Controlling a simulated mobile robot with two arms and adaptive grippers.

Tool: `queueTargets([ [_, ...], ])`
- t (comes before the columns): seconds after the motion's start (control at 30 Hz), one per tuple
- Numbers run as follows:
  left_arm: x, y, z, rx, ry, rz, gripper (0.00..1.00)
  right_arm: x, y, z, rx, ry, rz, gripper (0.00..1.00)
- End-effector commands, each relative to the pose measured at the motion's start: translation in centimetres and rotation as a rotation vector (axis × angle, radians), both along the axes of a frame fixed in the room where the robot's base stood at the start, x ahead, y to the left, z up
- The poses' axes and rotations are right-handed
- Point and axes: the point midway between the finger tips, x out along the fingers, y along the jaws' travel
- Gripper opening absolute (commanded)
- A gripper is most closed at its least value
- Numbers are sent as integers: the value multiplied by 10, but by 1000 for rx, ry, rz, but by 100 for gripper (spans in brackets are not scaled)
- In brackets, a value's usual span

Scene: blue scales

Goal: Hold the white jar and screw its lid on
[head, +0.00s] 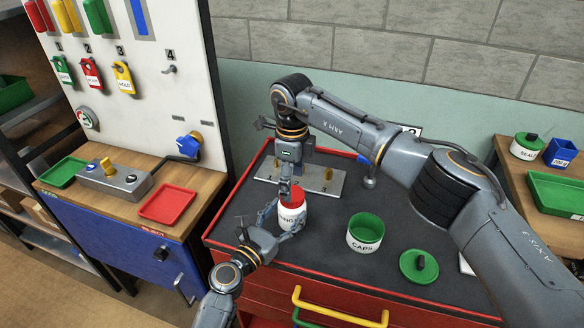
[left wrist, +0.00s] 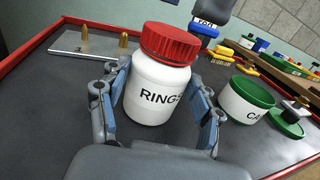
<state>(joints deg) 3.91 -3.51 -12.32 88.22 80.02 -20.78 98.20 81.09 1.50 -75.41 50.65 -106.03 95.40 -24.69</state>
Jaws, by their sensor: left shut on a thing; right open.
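The white jar (head: 291,218), labelled RINGS, stands on the dark top of the red cabinet. In the left wrist view the jar (left wrist: 157,95) sits between my finger pads. Its ribbed red lid (left wrist: 168,44) sits on its mouth; how tightly it is threaded I cannot tell. The lid (head: 293,198) also shows in the head view. My left gripper (head: 284,225) is shut on the jar's body from the near side.
A green-lined CAPS jar (head: 365,232) stands open to the right, with a green lid (head: 418,266) beside it. A metal plate with brass pegs (head: 325,185) lies behind. A red tray (head: 167,204) is on the left bench. Yellow handle (head: 338,314) is at the cabinet front.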

Motion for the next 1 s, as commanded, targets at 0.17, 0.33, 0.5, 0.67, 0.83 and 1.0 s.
queueTargets([
  [0.17, 0, 0, 0, 0, 0, 0, 0, 0, 1, -22, 0, 1, 1, 75],
  [0.33, 0, 0, 0, 0, 0, 0, 0, 0, 1, -31, 1, -1, 1, 75],
  [0.5, 0, 0, 0, 0, 0, 0, 0, 0, 0, -31, 0, -1, 1, 75],
  [0.67, 0, 0, 0, 0, 0, 0, 0, 0, 0, -31, 0, -1, 1, 60],
  [0.83, 0, 0, 0, 0, 0, 0, 0, 0, 0, -31, 0, -1, 1, 26],
  [1.0, 0, 0, 0, 0, 0, 0, 0, 0, 0, -31, 0, 0, -7, 18],
])
